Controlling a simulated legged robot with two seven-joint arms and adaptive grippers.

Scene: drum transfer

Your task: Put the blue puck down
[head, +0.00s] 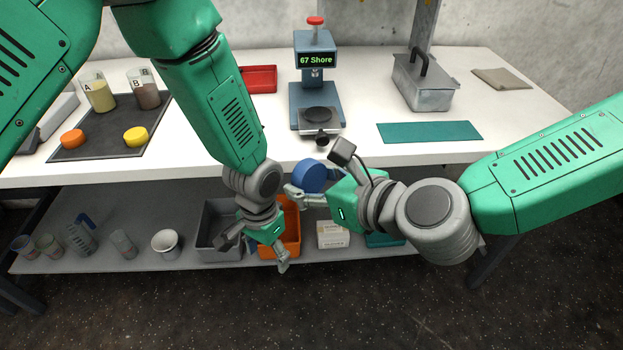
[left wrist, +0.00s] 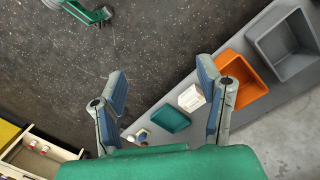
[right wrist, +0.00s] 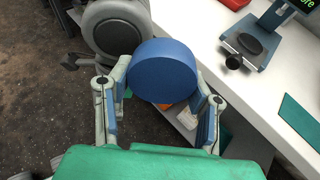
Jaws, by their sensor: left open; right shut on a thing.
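The blue puck (head: 310,176) is held between the fingers of my right gripper (head: 307,184), in front of the table's front edge and above the lower shelf. In the right wrist view the blue puck (right wrist: 162,70) sits between both fingers (right wrist: 160,88), its flat face towards the camera. My left gripper (head: 256,256) is lower, in front of the shelf bins, open and empty. In the left wrist view its fingers (left wrist: 162,88) are wide apart with nothing between them.
A hardness tester (head: 316,62) reading "67 Shore" stands on the white table (head: 365,157). A teal mat (head: 430,131) and metal box (head: 425,90) are right of it. A dark tray (head: 92,146) bears orange and yellow pucks. Below are a grey bin (head: 209,222) and orange bin (head: 292,215).

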